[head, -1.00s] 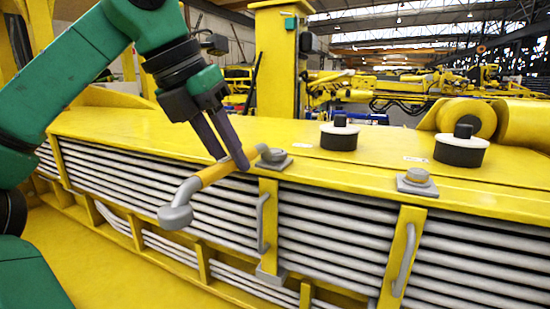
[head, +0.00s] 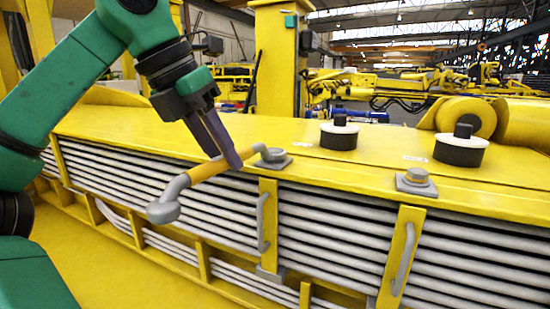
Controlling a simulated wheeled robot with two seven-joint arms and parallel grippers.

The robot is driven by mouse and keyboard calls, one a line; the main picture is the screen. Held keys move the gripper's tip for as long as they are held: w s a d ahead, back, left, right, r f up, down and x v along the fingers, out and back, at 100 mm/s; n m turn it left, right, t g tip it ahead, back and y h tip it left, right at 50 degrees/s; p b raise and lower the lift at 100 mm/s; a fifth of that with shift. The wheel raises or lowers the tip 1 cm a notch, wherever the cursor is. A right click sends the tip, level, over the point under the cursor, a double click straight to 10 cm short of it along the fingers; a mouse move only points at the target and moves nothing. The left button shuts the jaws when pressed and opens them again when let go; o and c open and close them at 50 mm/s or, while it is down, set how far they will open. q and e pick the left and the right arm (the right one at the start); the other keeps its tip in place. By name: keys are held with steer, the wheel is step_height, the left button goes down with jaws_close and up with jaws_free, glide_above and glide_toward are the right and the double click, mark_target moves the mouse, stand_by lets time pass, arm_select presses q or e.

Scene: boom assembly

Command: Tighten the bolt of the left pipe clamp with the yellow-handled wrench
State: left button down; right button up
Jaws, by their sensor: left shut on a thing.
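The yellow-handled wrench (head: 207,171) is held slantwise over the front edge of the yellow boom. My left gripper (head: 232,162) is shut on its yellow handle, near the upper end. The large grey lower end of the wrench hangs free in front of the pipes. Its grey upper end meets the bolt of the left pipe clamp (head: 274,158) on the boom's top. That bolt is mostly hidden by the wrench end, and I cannot tell how fully it is seated. My right gripper is out of view.
The right pipe clamp (head: 416,182) has its bolt bare. Two black-and-white round caps (head: 339,137) (head: 460,150) stand on the boom's top. Grey pipes (head: 335,230) run along the front, with grey handles (head: 263,222) on the posts. A yellow post (head: 277,60) rises behind.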

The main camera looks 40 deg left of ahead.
arm_select(q)
steer(key=shift+a+m, duration=0.3)
steer(key=shift+s+a+m, duration=0.1)
steer(key=shift+a+m, duration=0.2)
steer(key=shift+a, duration=0.1)
steer(key=shift+a+h, duration=0.1)
steer(key=shift+h, duration=0.2)
steer(key=shift+a+m+p, duration=0.25)
steer(key=shift+m+p, duration=0.1)
steer(key=shift+m, duration=0.05)
steer(key=shift+s+d+n, duration=0.1)
steer(key=shift+d+n, duration=0.25)
steer(key=shift+n, duration=0.25)
